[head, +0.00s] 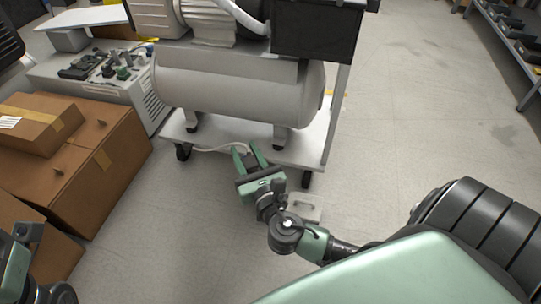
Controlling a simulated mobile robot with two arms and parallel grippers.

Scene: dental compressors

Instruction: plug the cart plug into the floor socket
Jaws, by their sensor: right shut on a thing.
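The cart (312,150) is a white wheeled frame carrying a grey compressor tank (240,92). A white cable (215,149) runs from the cart towards my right gripper (247,150), which is low at the cart's front edge. My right gripper is shut on the cart plug (250,159), a small dark piece mostly hidden between the fingers. The floor socket (305,207) is a pale box on the floor, to the right of and nearer than the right gripper, partly covered by my wrist. My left gripper (22,245) shows only in part at the lower left edge; its fingers are unclear.
Cardboard boxes (92,150) stand on the left. Behind them is a grey cabinet (105,75) with fittings on top. A cart caster (307,179) stands close to the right gripper. A shelf (510,40) is at the far right. The floor (420,110) right of the cart is clear.

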